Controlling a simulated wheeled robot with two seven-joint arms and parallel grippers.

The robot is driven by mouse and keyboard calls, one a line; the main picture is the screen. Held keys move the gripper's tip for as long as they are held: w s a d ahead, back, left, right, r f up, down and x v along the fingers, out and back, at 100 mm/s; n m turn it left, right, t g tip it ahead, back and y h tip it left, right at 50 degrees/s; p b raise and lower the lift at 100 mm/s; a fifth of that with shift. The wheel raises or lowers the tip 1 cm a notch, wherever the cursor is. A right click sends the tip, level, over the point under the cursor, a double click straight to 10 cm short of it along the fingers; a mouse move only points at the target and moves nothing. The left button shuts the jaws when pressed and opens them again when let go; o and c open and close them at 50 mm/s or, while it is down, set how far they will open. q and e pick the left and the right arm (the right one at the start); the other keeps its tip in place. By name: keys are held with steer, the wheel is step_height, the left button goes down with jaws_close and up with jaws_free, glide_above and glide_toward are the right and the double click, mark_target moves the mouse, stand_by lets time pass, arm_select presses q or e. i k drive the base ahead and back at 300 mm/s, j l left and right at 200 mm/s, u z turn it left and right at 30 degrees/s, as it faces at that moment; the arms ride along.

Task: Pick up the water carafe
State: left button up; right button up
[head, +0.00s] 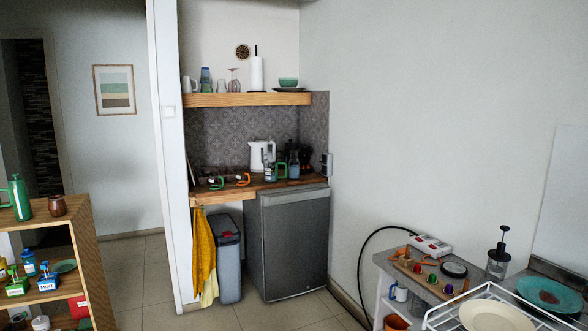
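I cannot tell for sure which vessel is the water carafe. A tall bluish glass vessel (206,80) stands upright on the wooden wall shelf in the nook. On the counter below, a clear bluish vessel (293,167) stands near the right end, and a small clear bottle-like thing (267,169) is left of it by a green mug. A green jug with a handle (20,198) stands on the wooden unit at the far left. Neither of my grippers shows in the head view.
A white kettle (261,155) and mugs crowd the wooden counter (236,190). Glasses and a paper roll (256,73) share the wall shelf. A grey fridge (291,245) and bin (228,260) stand below. A dish rack (447,318) is at lower right; the middle floor is clear.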

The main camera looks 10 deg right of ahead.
mark_target(294, 164)
steer(key=z, duration=0.25)
steer(key=i, duration=3.65)
steer(key=i+z, duration=0.1)
steer(key=i, duration=1.7)
steer(key=j, duration=0.1)
